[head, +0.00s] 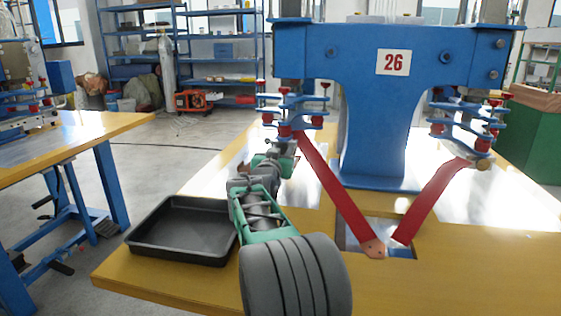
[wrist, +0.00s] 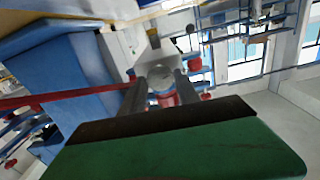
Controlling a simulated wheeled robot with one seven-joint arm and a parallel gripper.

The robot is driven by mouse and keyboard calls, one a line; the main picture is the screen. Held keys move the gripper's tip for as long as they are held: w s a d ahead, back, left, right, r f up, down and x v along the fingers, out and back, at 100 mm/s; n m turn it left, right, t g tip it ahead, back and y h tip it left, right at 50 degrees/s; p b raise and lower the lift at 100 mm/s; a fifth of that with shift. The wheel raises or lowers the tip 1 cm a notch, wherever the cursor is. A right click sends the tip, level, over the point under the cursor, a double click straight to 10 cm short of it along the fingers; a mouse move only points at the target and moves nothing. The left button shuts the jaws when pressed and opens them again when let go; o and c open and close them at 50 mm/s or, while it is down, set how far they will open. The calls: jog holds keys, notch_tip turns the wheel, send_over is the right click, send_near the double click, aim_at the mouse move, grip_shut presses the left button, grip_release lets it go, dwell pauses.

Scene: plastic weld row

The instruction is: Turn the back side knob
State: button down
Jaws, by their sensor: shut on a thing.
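The blue welding machine marked 26 (head: 375,110) stands on the yellow table. My gripper (head: 284,142) is at its left clamp assembly, below the blue plates and red knobs. In the wrist view, my gripper (wrist: 162,88) has its two grey fingers either side of a round pale metal knob (wrist: 161,76), closed on it. In the head view my gripper and the clamp parts hide this knob. I cannot tell from these views how far the knob is turned. A similar brassy knob (head: 483,164) shows at the right clamp assembly.
A black tray (head: 150,244) lies on the table left of my arm. Two red strips (head: 335,185) (head: 428,202) slope from the clamps to the table opening. Another blue-legged table (head: 70,160) stands at left. Shelves (head: 180,50) stand behind.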

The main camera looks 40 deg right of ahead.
jog(key=shift+m+b, duration=0.35)
jog(key=shift+m, duration=0.15)
jog(key=c, duration=0.9)
grip_release()
jog(key=shift+a, duration=0.1)
jog(key=p+v, duration=0.1)
jog(key=v, duration=0.6)
jog(key=shift+s+a, duration=0.25)
